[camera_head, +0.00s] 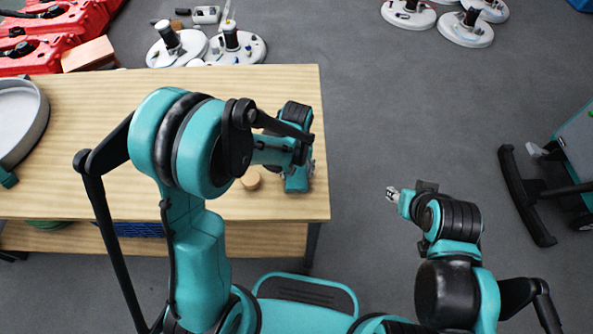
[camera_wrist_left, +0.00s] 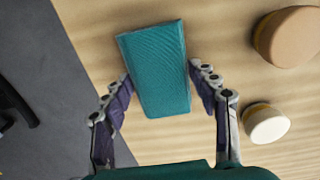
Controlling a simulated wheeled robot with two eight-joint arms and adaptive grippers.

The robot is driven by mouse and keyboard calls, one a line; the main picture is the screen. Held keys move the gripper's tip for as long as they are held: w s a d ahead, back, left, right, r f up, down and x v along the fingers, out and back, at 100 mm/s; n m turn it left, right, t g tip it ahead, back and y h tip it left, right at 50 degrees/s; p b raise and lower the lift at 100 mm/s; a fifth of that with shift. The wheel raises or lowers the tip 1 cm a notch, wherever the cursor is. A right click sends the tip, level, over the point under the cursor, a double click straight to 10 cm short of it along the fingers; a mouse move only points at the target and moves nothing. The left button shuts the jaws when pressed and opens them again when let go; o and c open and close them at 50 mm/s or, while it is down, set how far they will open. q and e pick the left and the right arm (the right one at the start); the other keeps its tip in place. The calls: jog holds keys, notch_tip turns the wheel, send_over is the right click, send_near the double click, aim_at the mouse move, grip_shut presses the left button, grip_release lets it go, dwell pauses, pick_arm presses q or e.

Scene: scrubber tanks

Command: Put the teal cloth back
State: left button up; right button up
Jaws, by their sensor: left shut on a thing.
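The teal cloth (camera_wrist_left: 158,68) is a folded, ribbed block in the left wrist view. It lies between the two fingers of my left gripper (camera_wrist_left: 164,96), which is shut on it. Pale wood shows behind it; I cannot tell whether the cloth touches the tabletop. In the head view my left gripper (camera_head: 302,170) is over the right end of the wooden table (camera_head: 130,100), largely hidden by my own arm. My right gripper (camera_head: 393,194) is right of the table, above the floor; its fingers are too small to tell if open.
A round, wood-topped piece (camera_wrist_left: 290,36) and a smaller pale one (camera_wrist_left: 266,123) stand beside the cloth. A grey round tray (camera_head: 20,120) is at the table's left. Red machines (camera_head: 50,40) and white discs (camera_head: 235,48) lie beyond. A cart (camera_head: 575,150) stands right.

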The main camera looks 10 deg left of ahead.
pick_arm(q)
jog(key=o, duration=1.2)
jog(key=shift+f, duration=0.1)
notch_tip(320, 180, up, 11)
jog(key=p, duration=0.5)
notch_tip(320, 180, up, 8)
jog(key=t, duration=0.3)
send_over(297, 173)
jog(key=s+a, duration=0.4)
jog(key=s+a+r+t, duration=0.1)
jog(key=s, duration=0.1)
jog(key=s+a+r+m+t, duration=0.1)
jog(key=s+a, duration=0.1)
jog(key=s, duration=0.1)
jog(key=s+a+r+m+t, duration=0.1)
jog(key=s+t, duration=0.1)
jog(key=shift+s+a+r, duration=0.1)
jog(key=shift+s+a, duration=0.1)
jog(key=shift+s, duration=0.1)
